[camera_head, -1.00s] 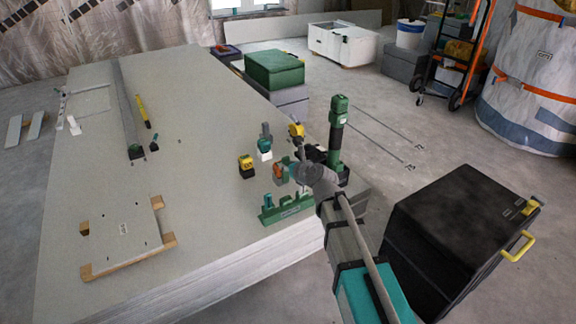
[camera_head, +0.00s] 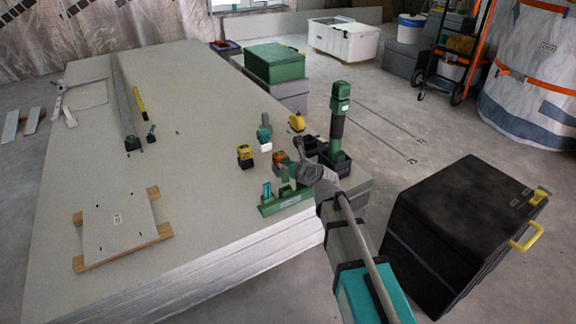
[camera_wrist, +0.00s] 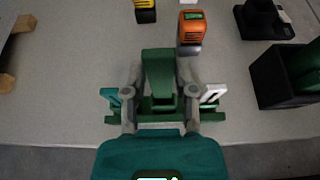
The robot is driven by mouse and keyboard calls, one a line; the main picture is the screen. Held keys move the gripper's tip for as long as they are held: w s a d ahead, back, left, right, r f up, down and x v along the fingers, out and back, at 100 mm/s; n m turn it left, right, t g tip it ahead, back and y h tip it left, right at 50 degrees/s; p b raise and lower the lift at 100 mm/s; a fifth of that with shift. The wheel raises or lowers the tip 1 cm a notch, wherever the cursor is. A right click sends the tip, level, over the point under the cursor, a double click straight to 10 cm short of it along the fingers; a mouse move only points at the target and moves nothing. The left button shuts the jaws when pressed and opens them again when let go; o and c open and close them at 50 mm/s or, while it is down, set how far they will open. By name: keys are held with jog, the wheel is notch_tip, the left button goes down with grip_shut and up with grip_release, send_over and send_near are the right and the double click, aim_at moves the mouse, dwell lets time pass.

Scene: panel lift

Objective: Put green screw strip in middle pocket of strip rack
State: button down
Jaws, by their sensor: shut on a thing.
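The green strip rack (camera_head: 283,206) stands near the front right edge of the pale panel stack. It also shows in the wrist view (camera_wrist: 160,117), with a teal strip (camera_wrist: 112,97) at its left and a white strip (camera_wrist: 213,94) at its right. My gripper (camera_wrist: 160,100) is shut on the green screw strip (camera_wrist: 160,68), which stands between the fingers over the rack's middle. The strip's lower end is hidden, so I cannot tell whether it is seated in the pocket. In the head view my gripper (camera_head: 293,172) is right at the rack and largely covers the strip.
An orange-and-grey tool (camera_wrist: 191,32) stands just behind the rack. A black holder with a tall green tool (camera_head: 339,115) is to the right. A yellow-and-black tool (camera_head: 245,157) stands behind left. A small board on wooden battens (camera_head: 119,228) lies left; between is clear.

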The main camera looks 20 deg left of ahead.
aim_at(286, 176)
jog(key=shift+f+b, duration=0.5)
jog(key=shift+f, duration=0.2)
jog(key=shift+f+b, duration=1.75)
jog(key=shift+f, duration=0.05)
dwell(1.8)
dwell(0.5)
jog(key=shift+c, duration=1.7)
grip_release()
jog(key=shift+r, duration=0.25)
notch_tip(286, 176, up, 30)
jog(key=p, duration=3)
